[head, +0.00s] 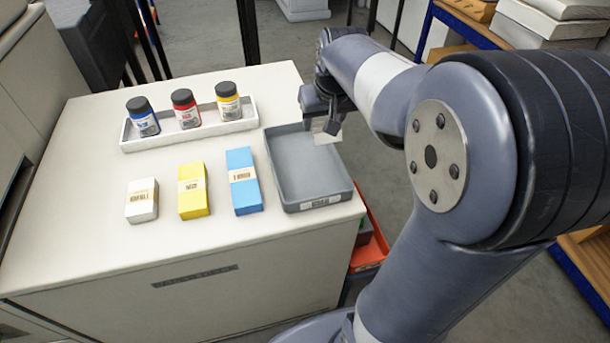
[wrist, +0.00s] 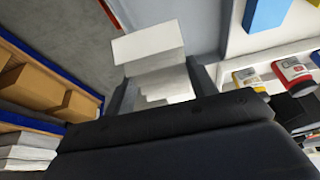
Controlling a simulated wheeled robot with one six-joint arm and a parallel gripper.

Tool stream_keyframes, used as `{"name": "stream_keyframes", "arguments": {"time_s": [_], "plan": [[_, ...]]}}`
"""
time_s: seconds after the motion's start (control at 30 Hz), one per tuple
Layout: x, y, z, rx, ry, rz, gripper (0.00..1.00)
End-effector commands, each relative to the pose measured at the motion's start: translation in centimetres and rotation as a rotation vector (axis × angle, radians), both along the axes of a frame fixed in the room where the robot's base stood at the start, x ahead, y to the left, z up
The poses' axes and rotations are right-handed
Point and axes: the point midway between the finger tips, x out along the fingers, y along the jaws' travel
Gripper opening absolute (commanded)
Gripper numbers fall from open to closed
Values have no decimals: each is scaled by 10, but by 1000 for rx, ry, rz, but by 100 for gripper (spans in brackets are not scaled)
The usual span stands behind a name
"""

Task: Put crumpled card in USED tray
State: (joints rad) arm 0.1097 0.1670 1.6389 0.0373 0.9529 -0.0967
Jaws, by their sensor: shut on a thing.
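My gripper (head: 328,124) is shut on a small white card (head: 325,138), held above the right edge of the grey tray (head: 345,187). In the wrist view the pale card (wrist: 148,44) sticks out beyond the dark fingers (wrist: 160,90) and looks bent into facets. The grey tray lies at the table's right end and looks empty. Its front label is too small to read. My gripper hides part of the tray's far right rim.
White, yellow (head: 193,190) and blue (head: 243,181) packs stand left of the tray. A white tray (head: 190,131) behind them holds blue, red and yellow-labelled bottles. An orange bin (head: 372,240) is beside the table. Shelving with boxes (head: 545,20) stands at back right.

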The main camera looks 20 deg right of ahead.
Motion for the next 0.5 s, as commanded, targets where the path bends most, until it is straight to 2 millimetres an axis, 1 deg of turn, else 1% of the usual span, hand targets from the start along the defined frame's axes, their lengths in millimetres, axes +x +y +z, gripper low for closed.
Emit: {"name": "stream_keyframes", "arguments": {"time_s": [0.03,0.1,0.2,0.27,0.5], "plan": [[0,14,-6,-1,-4,16,29],[0,26,-6,-1,-7,23,29],[0,36,-7,-1,-9,29,29],[-1,39,-12,-1,-7,30,29],[-1,40,-56,-1,-5,29,29]]}}
